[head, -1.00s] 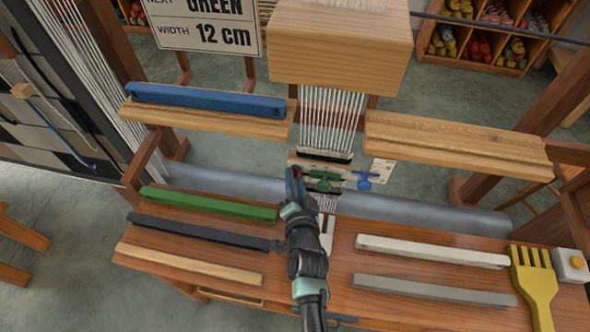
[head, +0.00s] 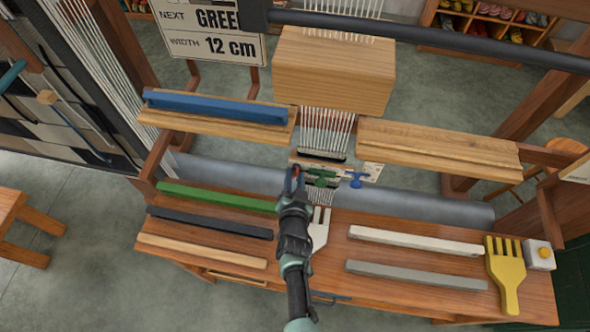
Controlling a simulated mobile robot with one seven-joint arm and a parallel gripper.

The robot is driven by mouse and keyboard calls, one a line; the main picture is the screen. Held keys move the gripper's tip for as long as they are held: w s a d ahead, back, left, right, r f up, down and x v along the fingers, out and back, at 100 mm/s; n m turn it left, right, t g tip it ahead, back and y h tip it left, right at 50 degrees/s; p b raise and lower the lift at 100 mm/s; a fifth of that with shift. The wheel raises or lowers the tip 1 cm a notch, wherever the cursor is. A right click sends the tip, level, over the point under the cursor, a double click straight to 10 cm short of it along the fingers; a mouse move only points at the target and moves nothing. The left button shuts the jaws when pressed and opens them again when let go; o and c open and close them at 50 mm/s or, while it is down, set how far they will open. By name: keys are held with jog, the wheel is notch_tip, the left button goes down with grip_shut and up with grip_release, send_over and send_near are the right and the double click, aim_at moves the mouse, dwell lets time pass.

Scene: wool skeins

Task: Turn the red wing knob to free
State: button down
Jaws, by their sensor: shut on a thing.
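A small panel (head: 372,168) below the hanging warp threads carries a row of wing knobs. The red wing knob (head: 295,171) is at the left of the row, mostly hidden by my gripper. Only a small red patch of it shows. My gripper (head: 293,178) is shut on it. The green wing knob (head: 322,177) is just right of my fingertips, and the blue wing knob (head: 356,179) is farther right. The angle of the red knob cannot be read behind my fingers.
On the loom's front table lie green (head: 217,197), black (head: 208,222) and white (head: 415,240) bars, with a yellow comb (head: 506,276) at the right. A white fork-like tool (head: 319,230) is beside my arm. A large wooden block (head: 333,72) hangs above the panel.

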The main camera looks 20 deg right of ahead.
jog(key=shift+a+r+n+g+h+p, duration=0.15)
jog(key=shift+n+g+h+p, duration=0.25)
jog(key=shift+n+p, duration=0.45)
jog(key=shift+n+g+h, duration=0.4)
jog(key=shift+n+h, duration=0.1)
jog(key=shift+n, duration=0.35)
jog(key=shift+w+p, duration=0.1)
jog(key=shift+p, duration=0.2)
jog(key=c, duration=0.9)
grip_release()
jog(key=shift+s+a+r+p, duration=0.3)
jog(key=shift+s+p, duration=0.15)
jog(key=shift+p, duration=0.2)
jog(key=shift+p+v, duration=4.5)
jog(key=shift+v, duration=1.3)
